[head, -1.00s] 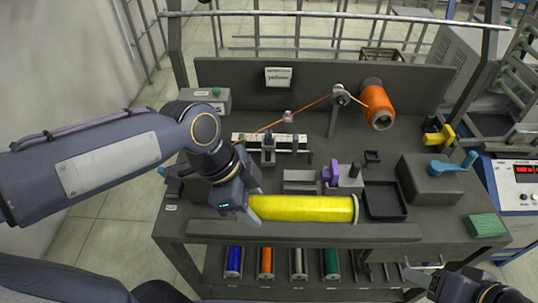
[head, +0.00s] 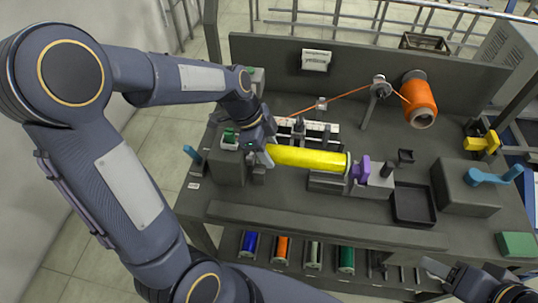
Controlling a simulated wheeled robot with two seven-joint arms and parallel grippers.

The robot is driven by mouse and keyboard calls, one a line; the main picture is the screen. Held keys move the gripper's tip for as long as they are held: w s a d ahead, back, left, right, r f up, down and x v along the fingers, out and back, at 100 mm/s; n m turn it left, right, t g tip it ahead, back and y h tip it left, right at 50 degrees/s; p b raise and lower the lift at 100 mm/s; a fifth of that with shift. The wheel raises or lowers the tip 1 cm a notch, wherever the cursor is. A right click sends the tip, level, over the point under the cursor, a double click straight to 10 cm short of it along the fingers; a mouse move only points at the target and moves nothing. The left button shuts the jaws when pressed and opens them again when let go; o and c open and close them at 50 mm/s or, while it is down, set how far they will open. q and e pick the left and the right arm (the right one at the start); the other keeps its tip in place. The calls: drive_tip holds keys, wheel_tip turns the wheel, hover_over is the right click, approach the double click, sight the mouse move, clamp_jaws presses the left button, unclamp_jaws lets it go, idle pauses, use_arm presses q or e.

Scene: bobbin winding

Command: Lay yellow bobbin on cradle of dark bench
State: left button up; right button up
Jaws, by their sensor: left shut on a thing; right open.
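The yellow bobbin (head: 308,158) is a long yellow cylinder with a pale flange at its right end. My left gripper (head: 266,152) is shut on its left end and holds it roughly level. The bobbin lies over the dark bench (head: 300,216), just behind and above the grey cradle block (head: 328,181). Its right end is close to the purple clamp (head: 362,168); I cannot tell if they touch. My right gripper (head: 448,278) is open and empty at the lower right, in front of the bench, partly cut off by the frame.
An orange spool (head: 420,104) feeds thread over a guide post (head: 378,88). A black tray (head: 413,205) and a box with a blue handle (head: 490,178) stand to the right. Several coloured bobbins (head: 282,248) sit on the lower shelf. A raised front rail (head: 310,228) crosses the bench.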

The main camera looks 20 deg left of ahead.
use_arm(q)
drive_tip(key=shift+w+a+f, duration=0.15)
drive_tip(key=shift+w+f, duration=0.15)
drive_tip(key=shift+f, duration=0.15)
wheel_tip(320, 180, down, 3)
drive_tip(key=shift+w+f, duration=0.1)
drive_tip(key=o, duration=0.7)
drive_tip(key=shift+f+b, duration=0.1)
drive_tip(key=shift+b, duration=0.2)
drive_tip(key=shift+c, duration=0.2)
drive_tip(key=o, duration=0.4)
drive_tip(key=shift+o, duration=0.2)
